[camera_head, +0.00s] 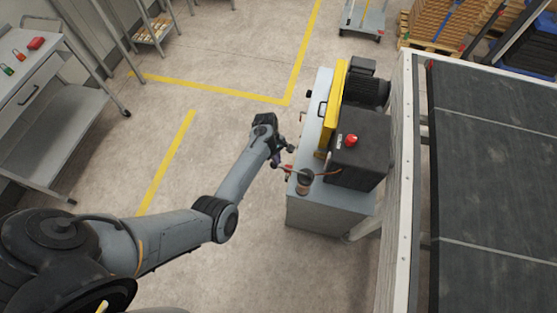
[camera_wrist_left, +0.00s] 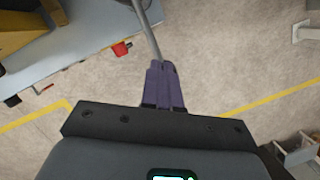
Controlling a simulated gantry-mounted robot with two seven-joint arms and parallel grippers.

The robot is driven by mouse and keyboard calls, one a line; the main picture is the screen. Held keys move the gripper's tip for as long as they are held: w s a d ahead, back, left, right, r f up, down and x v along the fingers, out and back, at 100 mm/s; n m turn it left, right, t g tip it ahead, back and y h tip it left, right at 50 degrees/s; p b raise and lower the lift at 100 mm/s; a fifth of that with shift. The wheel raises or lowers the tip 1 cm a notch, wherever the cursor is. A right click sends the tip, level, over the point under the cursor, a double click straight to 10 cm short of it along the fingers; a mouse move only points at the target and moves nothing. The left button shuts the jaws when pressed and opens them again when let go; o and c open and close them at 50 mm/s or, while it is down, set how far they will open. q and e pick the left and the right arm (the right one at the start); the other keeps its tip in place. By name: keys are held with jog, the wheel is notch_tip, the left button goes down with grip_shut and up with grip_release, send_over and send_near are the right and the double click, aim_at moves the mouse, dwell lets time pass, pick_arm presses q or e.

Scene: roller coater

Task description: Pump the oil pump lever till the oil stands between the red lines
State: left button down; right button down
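My left gripper (camera_head: 284,154) is at the left side of the grey machine cabinet (camera_head: 330,215), near a small dark round-topped vessel (camera_head: 305,180) that looks like the oil pump. In the left wrist view its dark purple fingers (camera_wrist_left: 163,85) are closed together at the end of a thin grey rod. This rod, seemingly the oil pump lever (camera_wrist_left: 148,30), runs up out of the picture. A small red part (camera_head: 288,168) shows just below the gripper in the head view. The oil level and red lines are too small to make out. My right gripper is not in view.
A dark box with a red button (camera_head: 351,140), a yellow guard (camera_head: 336,100) and a motor (camera_head: 367,85) stand on the cabinet. The dark conveyor (camera_head: 495,180) is at right. A grey workbench (camera_head: 45,75) is at far left. The floor between is clear.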

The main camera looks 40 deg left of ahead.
pick_arm(q)
jog(key=shift+r, duration=0.1)
jog(key=shift+a+r, duration=0.1)
jog(key=shift+a, duration=0.15)
jog(key=a, duration=0.2)
jog(key=shift+w+a+r+p, duration=0.2)
jog(key=shift+a+r+p, duration=0.1)
jog(key=shift+r+p, duration=0.1)
jog(key=v, duration=1)
jog(key=shift+r, duration=0.4)
jog(key=shift+a, duration=0.15)
dwell(0.4)
